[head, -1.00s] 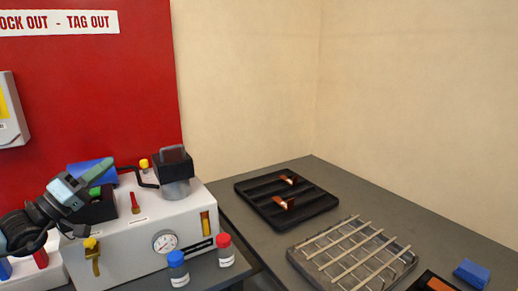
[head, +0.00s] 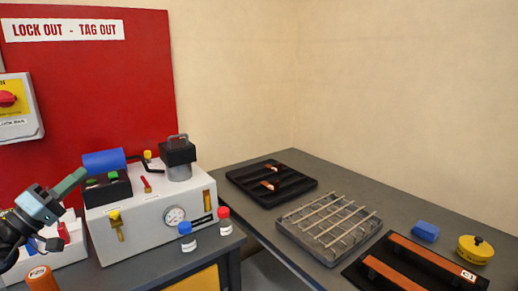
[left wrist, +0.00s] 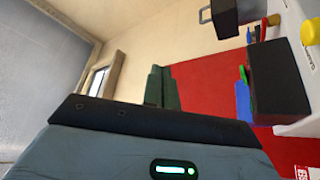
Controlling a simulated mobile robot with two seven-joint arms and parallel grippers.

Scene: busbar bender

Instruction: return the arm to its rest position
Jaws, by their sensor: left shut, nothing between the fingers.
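My left gripper (head: 76,178) is at the left edge of the head view, beside the black box with green and red buttons on the white bender unit (head: 140,228). Its green fingers are closed together with nothing between them. In the left wrist view the fingers (left wrist: 161,86) stand together against the wall and the red board. A blue cylinder (head: 104,161) lies behind the black box, just right of the fingertips. I cannot tell from the picture whether they touch. My right gripper is not in view.
The bender has a pressure gauge (head: 174,216), with blue-capped (head: 187,242) and red-capped (head: 224,226) bottles in front. On the right table are a black tray (head: 240,184), a wire rack (head: 330,228), a blue block (head: 426,231) and a yellow knob (head: 475,249). An orange cylinder (head: 41,278) is at lower left.

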